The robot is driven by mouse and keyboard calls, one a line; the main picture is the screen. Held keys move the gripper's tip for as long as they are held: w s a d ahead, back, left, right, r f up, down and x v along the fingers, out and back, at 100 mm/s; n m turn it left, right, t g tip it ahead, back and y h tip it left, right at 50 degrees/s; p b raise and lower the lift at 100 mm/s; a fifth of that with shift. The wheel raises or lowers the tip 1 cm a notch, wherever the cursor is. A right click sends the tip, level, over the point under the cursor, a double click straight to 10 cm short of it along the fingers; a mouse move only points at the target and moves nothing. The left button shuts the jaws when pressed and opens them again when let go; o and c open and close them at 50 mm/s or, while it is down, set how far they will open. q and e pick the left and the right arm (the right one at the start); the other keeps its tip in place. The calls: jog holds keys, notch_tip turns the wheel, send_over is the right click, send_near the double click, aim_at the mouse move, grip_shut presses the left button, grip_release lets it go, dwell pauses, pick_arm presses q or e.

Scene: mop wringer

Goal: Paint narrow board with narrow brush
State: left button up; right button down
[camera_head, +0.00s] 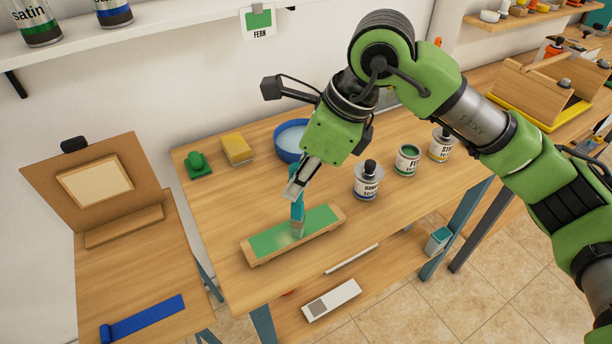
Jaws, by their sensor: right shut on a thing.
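The narrow board (256,257) lies on the wooden table. Its top is mostly covered in green paint, with a paler, thinly covered patch near the brush. My right gripper (296,188) is above the board, shut on the teal handle of the narrow brush (298,212). The brush is roughly upright, and its lower end appears to touch the board's painted top. An open can with green paint (407,160) stands to the right on the table. A green swatch card marked FERN (259,20) hangs from the shelf. My left gripper is not in view.
A lidded can (367,181) stands right of the board, another can (441,145) farther right. Behind are a blue bowl (287,153), a yellow sponge (236,149) and a green object (197,165). An easel board (98,190) and blue strip (148,318) are left. The table (212,225) is bare left of the board.

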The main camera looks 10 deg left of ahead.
jog(key=shift+s+a, duration=0.5)
jog(key=shift+a, duration=0.2)
jog(key=shift+s+a+b, duration=1.35)
jog(key=shift+s+a, duration=0.95)
jog(key=shift+a, duration=0.85)
jog(key=w+d+b, duration=0.2)
jog(key=w+d, duration=0.9)
jog(key=d, duration=0.4)
jog(key=shift+d, duration=0.1)
